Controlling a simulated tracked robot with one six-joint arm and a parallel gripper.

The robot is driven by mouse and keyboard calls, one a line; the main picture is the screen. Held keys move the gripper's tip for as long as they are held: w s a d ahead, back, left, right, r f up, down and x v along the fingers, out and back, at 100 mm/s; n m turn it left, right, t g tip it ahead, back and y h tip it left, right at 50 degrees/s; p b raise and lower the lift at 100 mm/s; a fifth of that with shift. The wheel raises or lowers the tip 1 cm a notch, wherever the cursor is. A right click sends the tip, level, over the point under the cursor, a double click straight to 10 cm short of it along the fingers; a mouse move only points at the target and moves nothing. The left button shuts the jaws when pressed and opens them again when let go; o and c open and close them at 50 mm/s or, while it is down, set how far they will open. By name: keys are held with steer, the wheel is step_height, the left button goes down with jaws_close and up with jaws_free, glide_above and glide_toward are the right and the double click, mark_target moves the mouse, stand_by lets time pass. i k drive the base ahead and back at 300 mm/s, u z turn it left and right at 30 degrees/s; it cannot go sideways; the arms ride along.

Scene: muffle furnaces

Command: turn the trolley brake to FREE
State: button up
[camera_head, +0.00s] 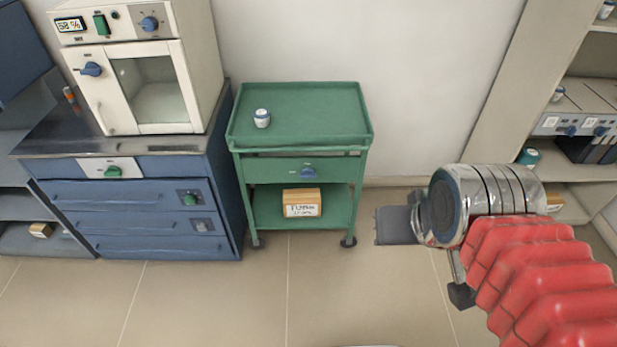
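The green trolley (252,172) stands against the wall in the middle of the view. A blue knob (308,173) sits on the right half of its front panel, below the top tray. It looks like the brake control; its markings are too small to read. My gripper (393,226) is in the air at right, to the right of and nearer than the trolley, apart from the knob. It shows side-on as a grey block, pointing left. Whether its fingers are apart cannot be seen.
A small white jar (262,118) stands on the trolley's top, and a labelled box (302,203) on its lower shelf. A blue cabinet (140,220) with a cream furnace (188,60) on it stands close at left. Shelving (545,90) is at right. Floor before the trolley is clear.

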mark_target(307, 172)
steer(key=k, duration=1.35)
steer(key=u, duration=0.55)
steer(key=i, duration=1.75)
steer(key=z, duration=0.55)
